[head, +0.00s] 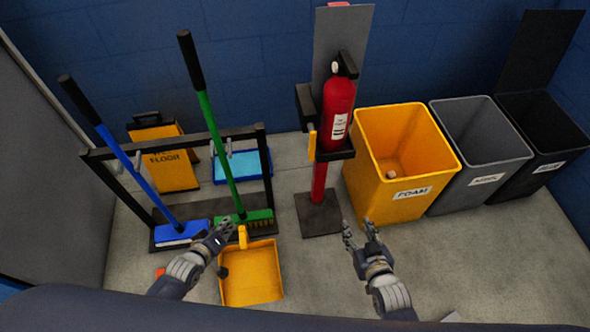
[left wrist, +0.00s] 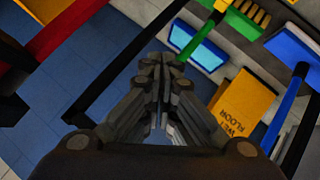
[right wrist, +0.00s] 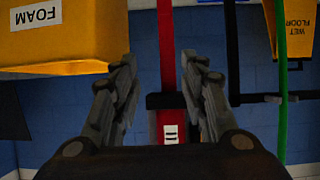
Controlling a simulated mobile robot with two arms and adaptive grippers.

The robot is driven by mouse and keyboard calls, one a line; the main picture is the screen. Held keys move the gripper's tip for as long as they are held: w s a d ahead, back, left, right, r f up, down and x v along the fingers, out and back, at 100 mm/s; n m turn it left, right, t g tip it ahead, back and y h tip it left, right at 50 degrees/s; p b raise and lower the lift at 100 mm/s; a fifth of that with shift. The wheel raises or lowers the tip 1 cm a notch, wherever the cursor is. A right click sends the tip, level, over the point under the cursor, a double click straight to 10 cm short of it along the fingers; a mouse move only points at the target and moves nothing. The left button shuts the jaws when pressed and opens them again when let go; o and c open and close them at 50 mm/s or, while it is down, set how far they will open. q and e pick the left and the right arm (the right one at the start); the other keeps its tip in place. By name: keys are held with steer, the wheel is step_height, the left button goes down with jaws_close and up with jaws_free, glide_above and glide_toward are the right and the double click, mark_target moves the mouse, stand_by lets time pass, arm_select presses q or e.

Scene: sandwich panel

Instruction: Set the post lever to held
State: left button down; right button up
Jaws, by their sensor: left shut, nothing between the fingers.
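A red post (head: 319,185) stands on a dark square base (head: 320,215) and bears a red fire extinguisher (head: 338,112) in a black bracket. A short yellow upright piece (head: 311,141), which looks like the post lever, sits at the bracket's left side; I cannot read its setting. My left gripper (head: 226,229) is shut and empty, left of the post near the yellow dustpan; its fingers meet in the left wrist view (left wrist: 164,60). My right gripper (head: 357,224) is open and empty, to the right of the post base. The post (right wrist: 166,45) shows between its fingers in the right wrist view.
A yellow FOAM bin (head: 402,195), a grey bin (head: 481,180) and a black bin (head: 548,165) stand right of the post. A black rack (head: 265,165) with brooms, a wet-floor sign (head: 165,160) and a yellow dustpan (head: 251,275) are left. The floor at front right is mostly clear.

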arm_select(q)
steer(key=w+d+r+n+t+h+b, duration=0.2)
steer(key=w+d+r+h+b, duration=0.1)
steer(key=d+r+b, duration=0.2)
steer(key=w+d+r+n+t+h+b, duration=0.2)
steer(key=d+r+b, duration=0.3)
steer(key=r+b, duration=0.3)
step_height(320, 180, up, 4)
steer(key=shift+w+d+f+n+t+h+b, duration=0.2)
steer(key=shift+w+n+t+h+b, duration=0.25)
steer(key=shift+n+h, duration=0.3)
arm_select(e)
step_height(320, 180, up, 27)
steer(key=a+t+y, duration=0.1)
steer(key=t+y, duration=0.1)
steer(key=t, duration=0.7)
steer(key=shift+y, duration=0.3)
steer(key=shift+a+r, duration=0.1)
